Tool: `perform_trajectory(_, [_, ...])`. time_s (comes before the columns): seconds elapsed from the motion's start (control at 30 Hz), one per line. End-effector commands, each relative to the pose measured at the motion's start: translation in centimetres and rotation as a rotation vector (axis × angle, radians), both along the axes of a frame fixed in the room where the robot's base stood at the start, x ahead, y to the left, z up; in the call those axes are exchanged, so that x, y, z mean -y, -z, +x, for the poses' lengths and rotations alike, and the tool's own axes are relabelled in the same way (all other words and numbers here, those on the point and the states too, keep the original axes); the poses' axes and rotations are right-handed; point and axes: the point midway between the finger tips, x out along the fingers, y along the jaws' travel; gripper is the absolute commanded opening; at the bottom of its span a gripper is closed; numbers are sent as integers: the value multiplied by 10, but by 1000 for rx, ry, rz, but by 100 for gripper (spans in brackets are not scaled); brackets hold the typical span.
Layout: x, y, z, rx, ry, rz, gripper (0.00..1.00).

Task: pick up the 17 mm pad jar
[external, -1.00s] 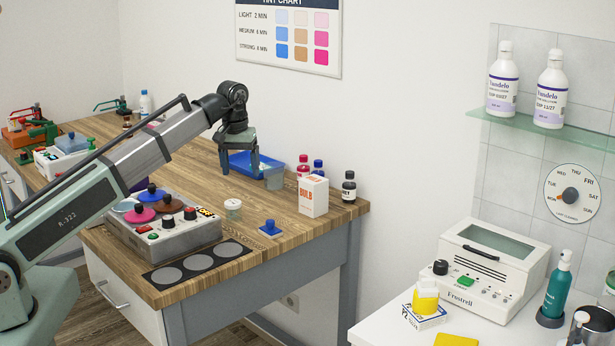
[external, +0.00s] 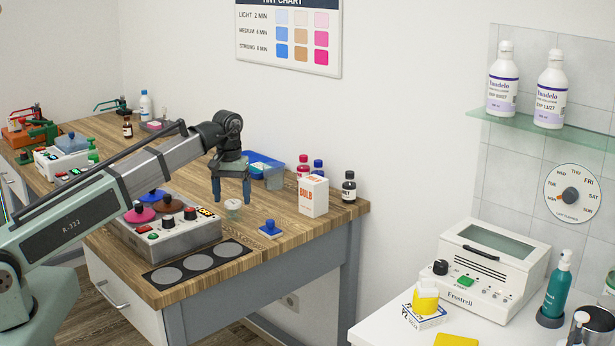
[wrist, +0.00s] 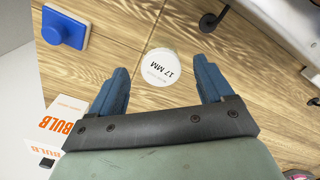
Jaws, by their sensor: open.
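The 17 mm pad jar (external: 233,209) is a small jar on the wooden bench. In the wrist view its round white lid (wrist: 160,67) reads "17 MM". My gripper (external: 231,200) points down over it, open and empty, its two blue fingers apart. In the wrist view the lid shows between and slightly past the fingertips of my gripper (wrist: 162,70). In the external view the fingertips flank the jar's upper part. I cannot tell exactly how far above the bench they are, and I see no contact.
A blue-knobbed block (external: 270,230) and a white BULB box (external: 313,196) stand to the jar's right. A grey control box (external: 170,235) with knobs is close on its left. A clear cup (external: 274,178) and blue tray (external: 277,160) are behind. Bare wood lies in front.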

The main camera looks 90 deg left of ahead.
Motion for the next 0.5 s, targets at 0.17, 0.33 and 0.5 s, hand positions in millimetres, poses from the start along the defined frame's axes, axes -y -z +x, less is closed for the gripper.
perform_trajectory(0.17, [0,9,-1,-1,0,-1,80])
perform_trajectory(0.33, [-1,29,-1,-1,0,-2,80])
perform_trajectory(0.5, [-1,48,-1,-1,1,0,80])
